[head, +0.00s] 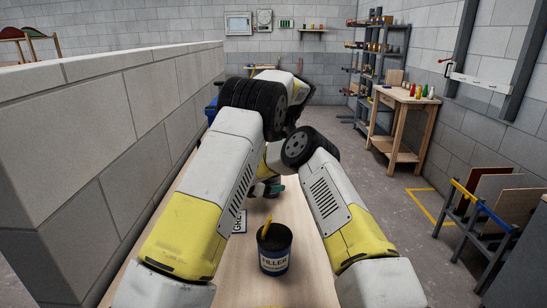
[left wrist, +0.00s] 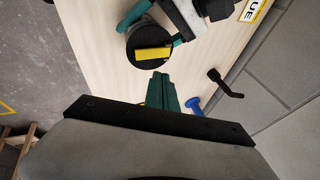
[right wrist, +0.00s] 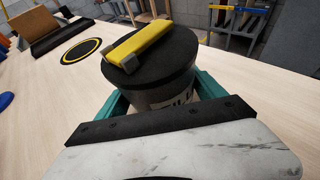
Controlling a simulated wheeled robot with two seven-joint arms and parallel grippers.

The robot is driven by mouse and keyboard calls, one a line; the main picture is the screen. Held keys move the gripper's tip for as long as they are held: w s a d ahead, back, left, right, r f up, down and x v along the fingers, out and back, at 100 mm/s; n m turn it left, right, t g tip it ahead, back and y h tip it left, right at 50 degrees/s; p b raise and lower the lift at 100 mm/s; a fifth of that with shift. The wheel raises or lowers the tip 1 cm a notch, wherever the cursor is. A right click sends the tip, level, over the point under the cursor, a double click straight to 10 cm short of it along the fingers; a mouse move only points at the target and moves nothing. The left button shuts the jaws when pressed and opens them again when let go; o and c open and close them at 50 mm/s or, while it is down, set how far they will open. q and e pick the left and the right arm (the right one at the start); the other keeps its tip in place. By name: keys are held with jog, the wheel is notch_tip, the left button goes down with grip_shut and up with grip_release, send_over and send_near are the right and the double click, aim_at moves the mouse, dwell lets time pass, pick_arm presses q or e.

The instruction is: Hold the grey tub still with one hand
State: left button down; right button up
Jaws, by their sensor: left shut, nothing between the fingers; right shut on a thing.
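The grey tub (right wrist: 150,97) stands on the pale wooden table, with a round black top and a partly covered label. A yellow bar with grey ends (right wrist: 140,44) lies across that top. My right gripper (right wrist: 163,92) is shut on the tub, one teal finger at each side. In the left wrist view the tub's black top (left wrist: 150,62) and yellow bar show just beyond my left gripper (left wrist: 160,76). My left gripper is shut and empty, its teal fingers together. In the head view my arms hide most of the grip.
A dark tub labelled FILLER (head: 275,262) with a yellow handle stands nearer on the table. A blue object (left wrist: 194,104) and a black crank-shaped piece (left wrist: 226,84) lie near my left gripper. A yellow-rimmed black disc (right wrist: 81,50) lies on the table. A block wall (head: 90,135) stands left.

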pick_arm(q)
jog(key=s+d+r, duration=0.3)
jog(key=d+r, duration=0.3)
jog(key=d, duration=0.1)
jog(key=shift+r, duration=0.15)
pick_arm(e)
jog(key=o, duration=1.9)
jog(key=shift+o, duration=0.2)
jog(key=v, duration=0.7)
jog(key=shift+s+a+r, duration=0.15)
pick_arm(q)
jog(key=shift+a, duration=0.15)
pick_arm(e)
jog(key=shift+a, duration=0.1)
